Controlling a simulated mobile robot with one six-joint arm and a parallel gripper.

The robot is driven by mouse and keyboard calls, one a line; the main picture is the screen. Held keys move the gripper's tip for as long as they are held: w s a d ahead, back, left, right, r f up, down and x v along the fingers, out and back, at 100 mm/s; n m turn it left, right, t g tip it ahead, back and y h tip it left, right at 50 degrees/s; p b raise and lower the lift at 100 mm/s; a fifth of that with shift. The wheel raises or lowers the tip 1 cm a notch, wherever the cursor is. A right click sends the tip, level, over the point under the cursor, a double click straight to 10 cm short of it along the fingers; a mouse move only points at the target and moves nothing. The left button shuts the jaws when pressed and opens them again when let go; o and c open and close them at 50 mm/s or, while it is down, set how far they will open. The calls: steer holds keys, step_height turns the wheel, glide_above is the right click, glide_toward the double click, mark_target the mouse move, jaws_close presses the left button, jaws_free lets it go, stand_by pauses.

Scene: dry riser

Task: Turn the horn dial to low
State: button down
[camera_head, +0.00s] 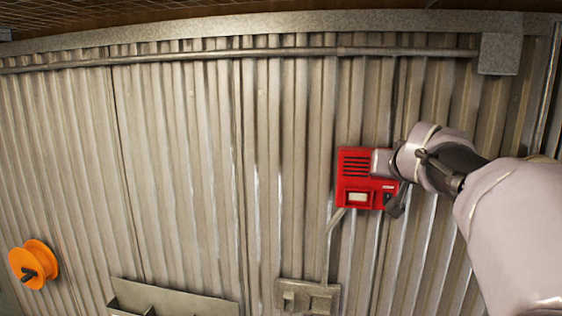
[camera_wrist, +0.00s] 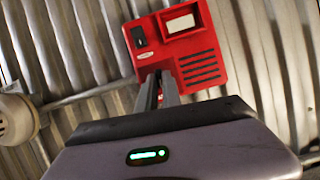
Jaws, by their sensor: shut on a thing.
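The red horn box (camera_head: 354,166) is mounted on the corrugated wall, right of centre in the head view. It has a slotted grille, a pale window and a dark switch; it also shows in the wrist view (camera_wrist: 198,48), turned over. My gripper (camera_wrist: 159,77) reaches the box's face at the corner beside the grille, with its two fingers close together. It is shut on the horn dial, which the fingers hide. The dial's pointer and markings cannot be made out. In the head view my arm comes in from the right and covers that corner.
A conduit (camera_head: 333,222) runs from the box down to a grey wall plate (camera_head: 307,296). An orange reel (camera_head: 33,264) hangs at the far left. A grey shelf (camera_head: 170,299) sits low on the wall. A pipe (camera_head: 240,53) crosses the top.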

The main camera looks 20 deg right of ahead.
steer(key=shift+f+n+h, duration=0.3)
steer(key=shift+f+n, duration=0.05)
steer(key=shift+n, duration=0.05)
stand_by(0.4)
steer(key=c, duration=1.8)
jaws_free()
steer(key=shift+o, duration=1.4)
steer(key=shift+w+d+p, duration=0.1)
steer(key=shift+w+p, duration=0.15)
steer(key=shift+p, duration=0.05)
steer(key=shift+r, duration=0.1)
steer(key=shift+s, duration=0.1)
